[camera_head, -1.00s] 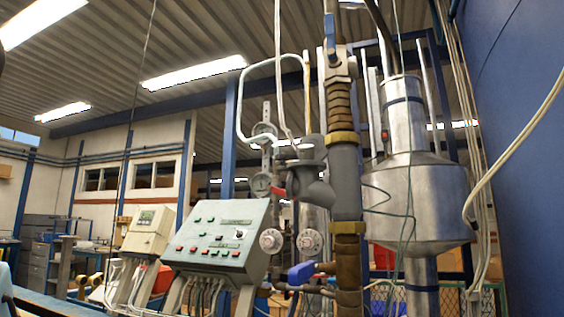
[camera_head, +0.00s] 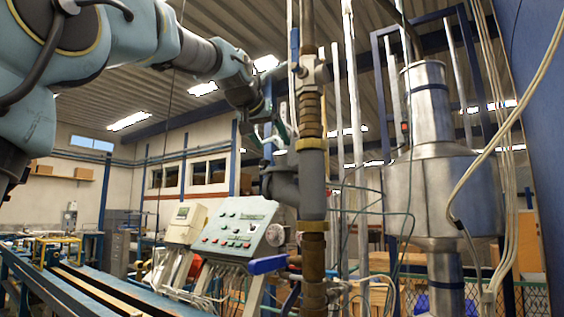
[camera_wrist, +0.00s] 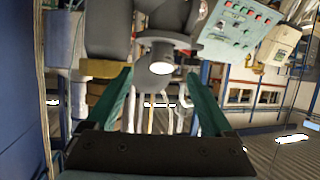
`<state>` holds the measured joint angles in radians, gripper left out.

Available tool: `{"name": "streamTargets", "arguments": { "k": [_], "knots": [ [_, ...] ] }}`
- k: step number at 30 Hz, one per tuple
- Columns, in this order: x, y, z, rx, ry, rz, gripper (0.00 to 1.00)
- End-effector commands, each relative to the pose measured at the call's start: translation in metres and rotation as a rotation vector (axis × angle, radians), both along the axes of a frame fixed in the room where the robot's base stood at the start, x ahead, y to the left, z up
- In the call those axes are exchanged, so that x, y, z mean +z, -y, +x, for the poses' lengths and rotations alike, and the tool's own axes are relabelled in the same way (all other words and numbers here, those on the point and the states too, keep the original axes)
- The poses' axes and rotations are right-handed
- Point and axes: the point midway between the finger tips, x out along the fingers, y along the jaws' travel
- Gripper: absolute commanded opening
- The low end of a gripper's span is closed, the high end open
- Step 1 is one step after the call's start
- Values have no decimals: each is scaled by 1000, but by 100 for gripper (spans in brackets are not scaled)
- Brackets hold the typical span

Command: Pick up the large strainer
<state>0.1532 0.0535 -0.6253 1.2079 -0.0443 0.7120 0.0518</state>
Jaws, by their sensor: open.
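The large strainer looks to be the dark grey cast fitting (camera_head: 284,184) on the vertical pipe in the head view. Its body is in line with the pipe and a stub branches to the left. In the wrist view, which is turned upside down, the grey body (camera_wrist: 110,38) fills the upper left and a round branch end (camera_wrist: 160,60) faces the jaws. My gripper (camera_wrist: 159,76) is open, its two green fingers spread on either side of that branch end, with nothing held. In the head view my gripper (camera_head: 272,136) hangs just above the fitting, partly overlapping the pipe.
A blue valve handle (camera_head: 267,265) sticks out below the fitting. A control panel (camera_head: 238,227) stands to the left. A large metal tank (camera_head: 445,190) and loose hanging cables (camera_head: 515,120) are at the right. A blue bench (camera_head: 60,290) runs along the lower left.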

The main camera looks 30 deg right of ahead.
Motion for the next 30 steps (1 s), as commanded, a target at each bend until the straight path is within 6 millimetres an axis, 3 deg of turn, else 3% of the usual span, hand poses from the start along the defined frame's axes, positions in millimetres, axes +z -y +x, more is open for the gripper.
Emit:
{"name": "streamTargets", "arguments": {
  "k": [6, 22, 30],
  "knots": [
    [-11, 24, 22, -2, -4, 1, 86],
    [-30, 61, 61, -2, -3, 2, 86],
    [-35, 65, 65, 0, -1, 1, 86]
  ]
}}
